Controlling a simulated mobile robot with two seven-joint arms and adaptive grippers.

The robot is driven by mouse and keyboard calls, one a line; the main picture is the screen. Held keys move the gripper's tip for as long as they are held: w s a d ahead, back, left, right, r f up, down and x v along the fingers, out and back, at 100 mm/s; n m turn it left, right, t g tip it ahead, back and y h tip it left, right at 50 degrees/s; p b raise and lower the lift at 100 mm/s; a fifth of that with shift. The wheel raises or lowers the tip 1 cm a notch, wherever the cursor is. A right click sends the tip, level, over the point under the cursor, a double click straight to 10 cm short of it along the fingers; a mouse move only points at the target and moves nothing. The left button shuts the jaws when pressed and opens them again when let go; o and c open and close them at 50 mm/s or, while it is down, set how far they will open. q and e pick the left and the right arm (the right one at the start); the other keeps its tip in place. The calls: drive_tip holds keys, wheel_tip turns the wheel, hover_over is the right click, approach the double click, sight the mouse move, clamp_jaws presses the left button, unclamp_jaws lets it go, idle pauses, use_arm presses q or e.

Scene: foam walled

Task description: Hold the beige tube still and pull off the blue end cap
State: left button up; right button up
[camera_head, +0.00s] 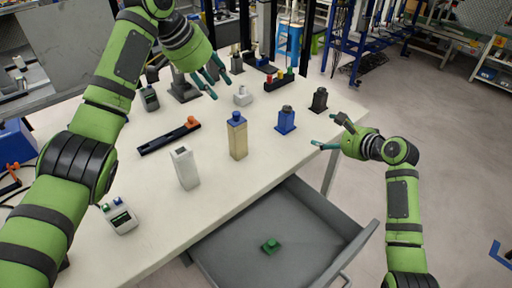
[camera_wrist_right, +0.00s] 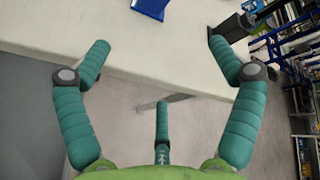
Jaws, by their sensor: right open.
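The beige tube (camera_head: 238,143) stands upright near the middle of the table in the head view. The blue end cap (camera_head: 237,119) sits on its top. My left gripper (camera_head: 211,84) is above the table's back part, beyond the tube and apart from it; its fingers look spread with nothing between them. My right gripper (camera_head: 328,132) is open and empty at the table's right edge, to the right of the tube. In the right wrist view its fingers (camera_wrist_right: 165,65) are spread wide, with no tube or cap in view.
A blue block (camera_head: 286,120) and a dark block (camera_head: 319,100) stand between the tube and the right edge. A pale square tube (camera_head: 185,167) stands left of the beige tube. A black rail with an orange end (camera_head: 168,137) lies behind. An open grey drawer (camera_head: 225,255) juts out in front.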

sight(239, 144)
drive_tip(key=a+m, duration=0.1)
drive_tip(key=a, duration=0.2)
drive_tip(key=a+m, duration=0.2)
drive_tip(key=a, duration=0.2)
drive_tip(key=a+m+y, duration=0.1)
drive_tip(key=a+m, duration=0.1)
drive_tip(key=a, duration=0.2)
drive_tip(key=shift+s+a+f, duration=0.15)
drive_tip(key=shift+s+f, duration=0.05)
drive_tip(key=shift+f, duration=0.05)
drive_tip(key=a+m, duration=0.2)
drive_tip(key=a, duration=0.1)
drive_tip(key=s+a+m, duration=0.1)
drive_tip(key=a, duration=0.3)
drive_tip(key=s+a+m, duration=0.1)
drive_tip(key=a+m, duration=0.1)
drive_tip(key=a, duration=0.2)
drive_tip(key=shift+s+a+r+m+g+y, duration=0.15)
drive_tip(key=shift+s+a+m+g+y, duration=0.15)
drive_tip(key=shift+g+y, duration=0.1)
drive_tip(key=shift+w+a, duration=0.35)
drive_tip(key=shift+w, duration=0.05)
drive_tip(key=shift+x, duration=3.05)
